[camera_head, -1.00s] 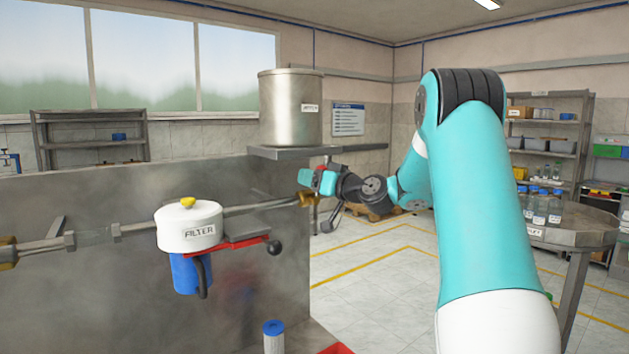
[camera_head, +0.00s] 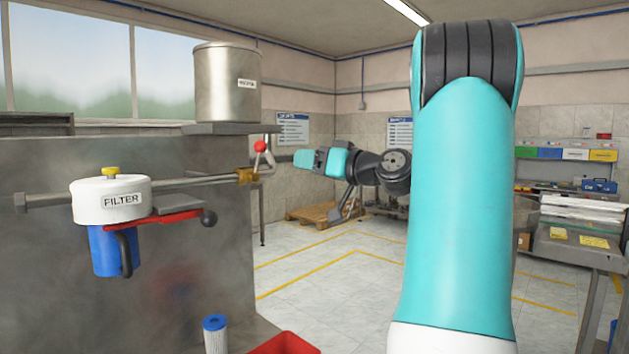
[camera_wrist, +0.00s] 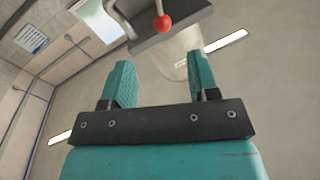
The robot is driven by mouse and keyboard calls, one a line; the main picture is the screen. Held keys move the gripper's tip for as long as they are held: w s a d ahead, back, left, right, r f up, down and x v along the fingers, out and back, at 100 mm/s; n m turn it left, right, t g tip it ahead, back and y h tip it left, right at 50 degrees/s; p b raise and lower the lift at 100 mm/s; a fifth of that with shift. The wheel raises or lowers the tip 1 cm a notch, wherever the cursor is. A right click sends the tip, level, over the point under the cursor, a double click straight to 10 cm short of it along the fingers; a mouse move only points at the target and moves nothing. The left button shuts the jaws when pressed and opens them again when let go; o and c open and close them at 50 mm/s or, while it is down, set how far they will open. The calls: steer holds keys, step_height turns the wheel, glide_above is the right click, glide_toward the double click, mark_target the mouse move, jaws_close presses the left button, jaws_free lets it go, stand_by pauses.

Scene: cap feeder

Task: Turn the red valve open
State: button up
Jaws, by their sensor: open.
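The red valve knob (camera_head: 260,146) sits on a short lever above a brass fitting (camera_head: 247,176) at the right end of the pipe, below the tank shelf. My gripper (camera_head: 300,159) is just right of the knob at a similar height in the head view, apart from it. In the wrist view my gripper (camera_wrist: 160,75) has its two teal fingers spread wide with nothing between them. The red knob also shows in the wrist view (camera_wrist: 164,22), beyond the fingertips and roughly centred between them.
A metal tank (camera_head: 228,85) stands on a shelf (camera_head: 230,129) above the pipe. A white filter housing (camera_head: 105,201) with a red lever (camera_head: 165,220) is at left. A blue-capped filter cartridge (camera_head: 215,338) and red bin (camera_head: 284,344) are below.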

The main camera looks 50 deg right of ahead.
steer(key=shift+s, duration=0.35)
